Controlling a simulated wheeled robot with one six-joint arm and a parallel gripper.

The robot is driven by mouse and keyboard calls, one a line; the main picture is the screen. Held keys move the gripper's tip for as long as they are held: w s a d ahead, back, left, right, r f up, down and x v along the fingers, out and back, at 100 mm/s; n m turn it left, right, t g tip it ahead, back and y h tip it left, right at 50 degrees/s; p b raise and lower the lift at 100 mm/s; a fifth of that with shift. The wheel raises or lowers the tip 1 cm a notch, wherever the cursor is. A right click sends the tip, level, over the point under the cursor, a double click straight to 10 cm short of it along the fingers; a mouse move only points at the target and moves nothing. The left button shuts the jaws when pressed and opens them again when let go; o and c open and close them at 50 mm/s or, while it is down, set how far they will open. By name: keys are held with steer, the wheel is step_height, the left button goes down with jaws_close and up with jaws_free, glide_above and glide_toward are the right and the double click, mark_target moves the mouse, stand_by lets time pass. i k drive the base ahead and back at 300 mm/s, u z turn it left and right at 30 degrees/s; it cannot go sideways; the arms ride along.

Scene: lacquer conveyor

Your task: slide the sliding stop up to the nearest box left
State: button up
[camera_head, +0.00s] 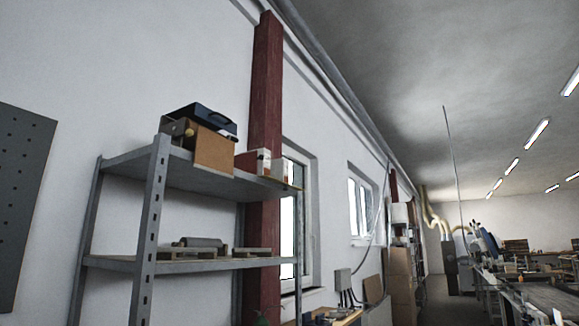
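No sliding stop can be made out in the head view. My gripper is not in view. A brown box (214,151) sits on the top of a grey metal shelf at the left, beneath a dark blue case (203,117). Whether this box is one of the task's boxes, I cannot tell. A long bench or conveyor (545,297) runs along the lower right edge, with small items too small to identify.
The grey metal shelf (151,227) stands close at the left against a white wall. A red column (266,85) rises behind it. Stacked brown cartons (401,290) stand by the wall farther back. A strip of bare floor (437,306) shows between them and the bench.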

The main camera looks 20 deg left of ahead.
mark_target(247, 162)
steer(key=u, duration=0.5)
steer(key=i, duration=0.65)
steer(key=u, duration=0.55)
